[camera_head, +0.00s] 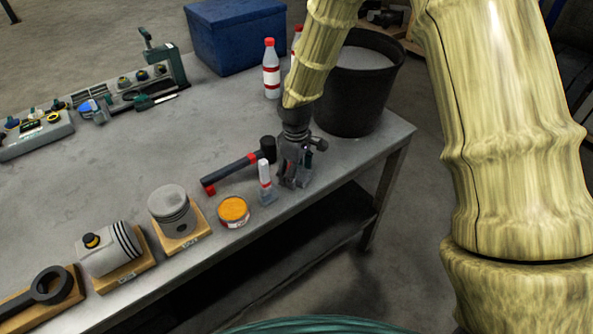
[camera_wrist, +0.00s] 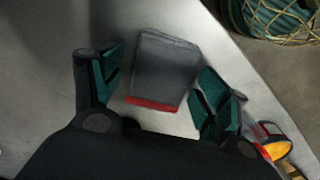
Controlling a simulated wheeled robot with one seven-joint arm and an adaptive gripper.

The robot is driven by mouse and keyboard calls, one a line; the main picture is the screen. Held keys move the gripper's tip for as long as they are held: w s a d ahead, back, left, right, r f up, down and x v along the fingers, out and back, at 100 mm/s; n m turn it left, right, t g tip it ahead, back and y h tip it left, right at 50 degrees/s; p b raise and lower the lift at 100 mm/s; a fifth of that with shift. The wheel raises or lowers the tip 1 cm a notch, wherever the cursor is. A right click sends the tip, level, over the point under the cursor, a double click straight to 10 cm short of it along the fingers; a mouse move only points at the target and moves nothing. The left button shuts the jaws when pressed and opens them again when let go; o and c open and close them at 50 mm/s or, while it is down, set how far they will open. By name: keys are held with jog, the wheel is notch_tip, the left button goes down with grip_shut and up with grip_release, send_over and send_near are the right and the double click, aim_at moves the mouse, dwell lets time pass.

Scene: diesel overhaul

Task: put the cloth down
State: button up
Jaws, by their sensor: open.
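A grey, flat, folded-looking piece with a red edge, which I take to be the cloth (camera_wrist: 165,68), shows in the wrist view over the bare metal bench top. My gripper (camera_wrist: 163,78) is open, with one teal finger pad on each side of it. Gaps show between the pads and the cloth. In the head view my gripper (camera_head: 293,180) points down close to the bench's front edge, and it mostly hides the cloth there. I cannot tell whether the cloth lies fully flat on the bench (camera_head: 110,165).
Beside my gripper are a hammer (camera_head: 232,174), a small upright tube (camera_head: 265,175) and an orange-topped tin (camera_head: 233,210). A black bucket (camera_head: 355,95), a red-capped bottle (camera_head: 270,70) and a blue box (camera_head: 235,38) stand behind. Pistons on wooden blocks line the front edge. The middle is clear.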

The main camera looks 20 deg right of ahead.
notch_tip(320, 180, up, 12)
jog(key=b, duration=0.2)
jog(key=shift+b, duration=0.4)
dwell(0.5)
